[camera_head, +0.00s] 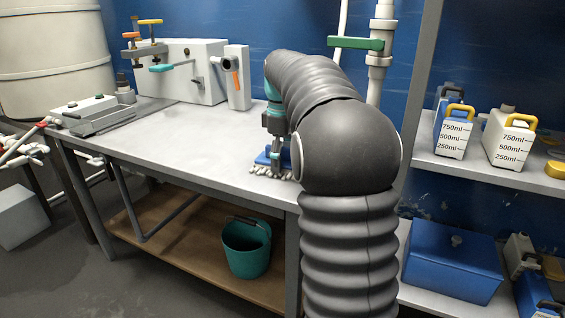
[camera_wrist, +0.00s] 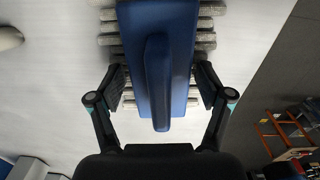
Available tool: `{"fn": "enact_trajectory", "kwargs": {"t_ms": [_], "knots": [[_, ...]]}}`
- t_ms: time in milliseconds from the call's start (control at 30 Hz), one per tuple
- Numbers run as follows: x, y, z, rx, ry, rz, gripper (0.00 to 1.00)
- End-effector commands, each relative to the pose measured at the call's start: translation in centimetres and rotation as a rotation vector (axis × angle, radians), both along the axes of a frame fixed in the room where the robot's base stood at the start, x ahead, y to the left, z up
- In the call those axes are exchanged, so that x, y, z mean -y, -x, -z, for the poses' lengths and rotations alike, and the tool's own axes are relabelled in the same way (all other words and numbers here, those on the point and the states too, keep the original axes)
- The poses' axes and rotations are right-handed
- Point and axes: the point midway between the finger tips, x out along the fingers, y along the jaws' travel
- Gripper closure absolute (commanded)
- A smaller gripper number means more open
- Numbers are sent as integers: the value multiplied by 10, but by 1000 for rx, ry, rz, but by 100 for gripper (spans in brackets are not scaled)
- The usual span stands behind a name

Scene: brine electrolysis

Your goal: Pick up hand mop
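The hand mop, with a blue back, a raised blue handle and grey strands, lies on the grey table near its front right edge. Its blue part (camera_head: 263,158) shows left of my gripper (camera_head: 277,168) in the head view, and my arm hides some of it. In the wrist view the mop (camera_wrist: 157,70) fills the upper middle. There my gripper (camera_wrist: 161,88) is open, with one finger on each side of the blue back. The fingers stand apart from the raised handle. Whether they touch the sides of the back is hard to tell.
A teal bucket (camera_head: 246,248) stands on the shelf under the table (camera_head: 190,135). A pale machine (camera_head: 190,72) stands at the table's back. White jugs (camera_head: 508,140) and a blue box (camera_head: 452,260) sit on the right shelves. The table's middle is clear.

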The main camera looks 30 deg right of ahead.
Motion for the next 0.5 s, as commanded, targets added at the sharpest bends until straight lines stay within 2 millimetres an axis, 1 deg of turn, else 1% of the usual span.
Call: {"fn": "enact_trajectory", "kwargs": {"t_ms": [33, 133, 367, 500], "knots": [[0, 0, 0, 0, 0, 0, 45], [0, 0, 0, 0, 0, 0, 70], [0, 0, 0, 0, 0, 0, 70], [0, 0, -7, 0, 0, 0, 70]]}}
